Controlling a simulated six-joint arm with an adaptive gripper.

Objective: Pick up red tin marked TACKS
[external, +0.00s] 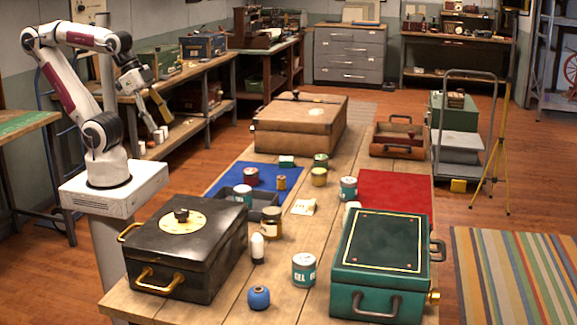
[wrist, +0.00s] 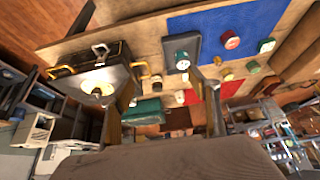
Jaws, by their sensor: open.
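A small red tin (external: 250,177) stands on the blue mat (external: 222,178) on the long wooden table. It also shows in the wrist view (wrist: 230,40), on the blue mat at the upper right. Its lettering is too small to read. My gripper (external: 153,106) is open and empty, raised left of the table and well apart from the tin. In the wrist view its two fingers (wrist: 163,100) stand wide apart with nothing between them.
A dark tray (external: 262,198) holding a tin lies at the blue mat's front edge. A green tin (external: 287,161) and a small amber tin (external: 281,183) flank the red tin. A black case (external: 185,250), brown case (external: 300,125) and green case (external: 383,255) are larger obstacles.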

